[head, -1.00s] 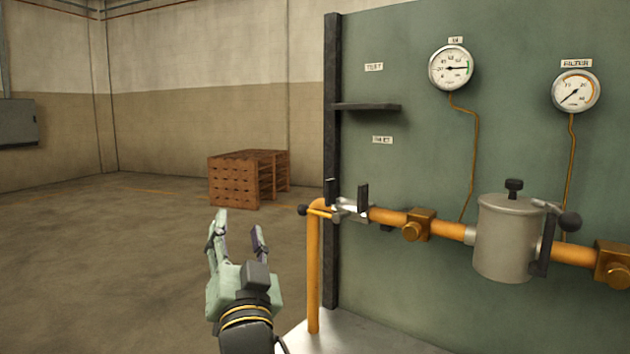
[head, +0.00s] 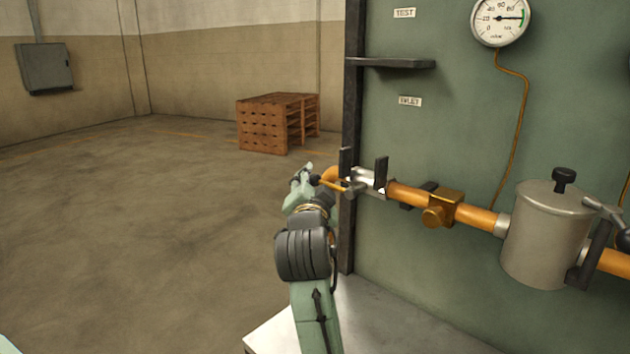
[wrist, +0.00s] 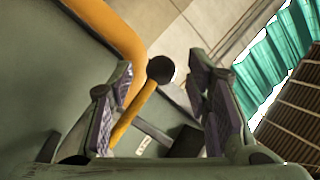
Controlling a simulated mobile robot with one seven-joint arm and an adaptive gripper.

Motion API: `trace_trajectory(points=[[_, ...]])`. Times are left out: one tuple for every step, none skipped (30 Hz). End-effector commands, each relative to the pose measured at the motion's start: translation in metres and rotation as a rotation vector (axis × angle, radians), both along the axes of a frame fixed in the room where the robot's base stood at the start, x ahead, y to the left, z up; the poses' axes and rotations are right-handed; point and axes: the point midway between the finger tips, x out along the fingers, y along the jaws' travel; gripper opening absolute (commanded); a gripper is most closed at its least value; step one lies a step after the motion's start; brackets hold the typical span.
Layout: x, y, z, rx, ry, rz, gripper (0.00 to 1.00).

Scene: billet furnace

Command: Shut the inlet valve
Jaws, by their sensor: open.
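The inlet valve (head: 366,182) sits at the left end of the orange pipe, below the small inlet label (head: 410,101). Its yellow lever (head: 334,186) sticks out to the left, roughly along the pipe, and ends in a black knob. My gripper (head: 303,179) is at the lever's free end in the head view and partly covers it. In the wrist view the black knob (wrist: 160,70) and yellow lever show between the two spread fingers. The fingers look apart from the lever; exact contact cannot be told.
Two dark upright brackets (head: 381,171) flank the valve. A brass fitting (head: 442,208) and grey filter canister (head: 545,235) follow on the pipe to the right. A dark shelf (head: 392,63) juts above. Floor to the left is clear up to the wooden pallets (head: 270,123).

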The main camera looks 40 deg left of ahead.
Motion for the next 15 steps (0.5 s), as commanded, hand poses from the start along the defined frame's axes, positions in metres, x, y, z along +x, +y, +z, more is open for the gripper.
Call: trace_trajectory(points=[[0.006,0.004,0.001,0.0,-0.001,-0.001,0.44],[0.008,0.006,0.001,0.0,-0.001,-0.001,0.44],[0.011,0.008,0.001,0.0,-0.001,-0.001,0.44],[0.013,0.01,0.001,0.0,-0.001,-0.001,0.44],[0.015,0.011,0.001,0.0,-0.002,0.0,0.44],[0.016,0.012,0.001,0.001,-0.001,0.0,0.44],[0.017,0.012,0.001,0.001,-0.001,0.0,0.44],[0.017,0.013,0.001,0.001,-0.001,0.0,0.44],[0.018,0.013,0.001,0.001,-0.001,0.0,0.44],[0.018,0.013,0.001,0.001,-0.001,0.0,0.44],[0.018,0.013,0.0,0.001,-0.001,0.0,0.44],[0.018,0.013,0.0,0.001,-0.001,0.0,0.44],[0.018,0.013,0.0,0.001,-0.002,0.001,0.44],[0.018,0.013,0.001,0.001,-0.002,0.001,0.44],[0.018,0.013,0.001,0.001,-0.002,0.001,0.44]])
